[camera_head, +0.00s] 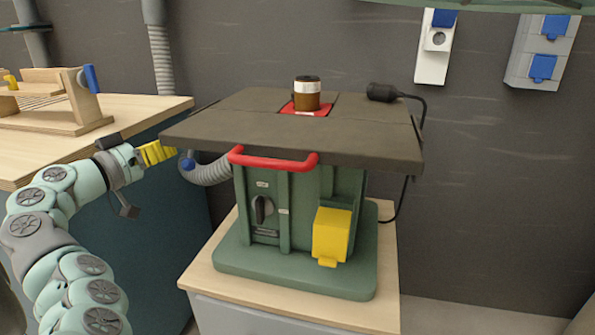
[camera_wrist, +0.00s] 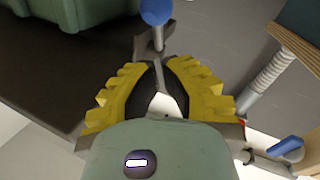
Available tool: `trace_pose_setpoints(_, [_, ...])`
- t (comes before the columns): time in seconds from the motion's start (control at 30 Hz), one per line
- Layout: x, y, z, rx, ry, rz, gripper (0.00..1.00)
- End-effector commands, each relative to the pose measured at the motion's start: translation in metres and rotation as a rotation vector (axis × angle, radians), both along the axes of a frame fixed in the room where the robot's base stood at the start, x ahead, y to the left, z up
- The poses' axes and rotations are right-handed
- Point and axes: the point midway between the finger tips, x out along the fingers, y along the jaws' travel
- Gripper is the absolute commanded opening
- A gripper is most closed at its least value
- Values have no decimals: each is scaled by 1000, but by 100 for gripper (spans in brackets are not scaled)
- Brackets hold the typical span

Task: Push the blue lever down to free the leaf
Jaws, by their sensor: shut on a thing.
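The blue lever's round knob (camera_head: 188,164) shows under the left edge of the dark tabletop (camera_head: 280,140) in the head view. In the wrist view the blue lever (camera_wrist: 156,12) has a thin grey shaft that runs down between my fingers. My gripper (camera_head: 172,152) has yellow ribbed fingers and stands at the tabletop's left corner. In the wrist view my gripper (camera_wrist: 160,85) is closed in around the shaft, with the knob beyond the fingertips. The dark top has seams, but I cannot tell which part is the leaf.
A green machine base (camera_head: 300,270) with a red handle (camera_head: 272,160) and yellow box (camera_head: 331,235) carries the top. A brown jar (camera_head: 307,93) stands on it. A grey hose (camera_head: 210,172) hangs close to my gripper. A wooden bench (camera_head: 140,110) is at left.

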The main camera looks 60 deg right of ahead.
Motion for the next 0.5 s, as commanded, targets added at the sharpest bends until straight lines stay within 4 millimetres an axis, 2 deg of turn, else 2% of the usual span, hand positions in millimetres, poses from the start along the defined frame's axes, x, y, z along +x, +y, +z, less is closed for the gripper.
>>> trace_pose_setpoints(0.03, [1, 5, 7, -1, -1, 3, 0])
trace_pose_setpoints(0.1, [1, 25, 8, -2, -1, 6, 0])
trace_pose_setpoints(0.3, [1, 67, 12, -2, 2, 6, 0])
trace_pose_setpoints(0.5, [1, 93, 15, -1, 0, 5, 0])
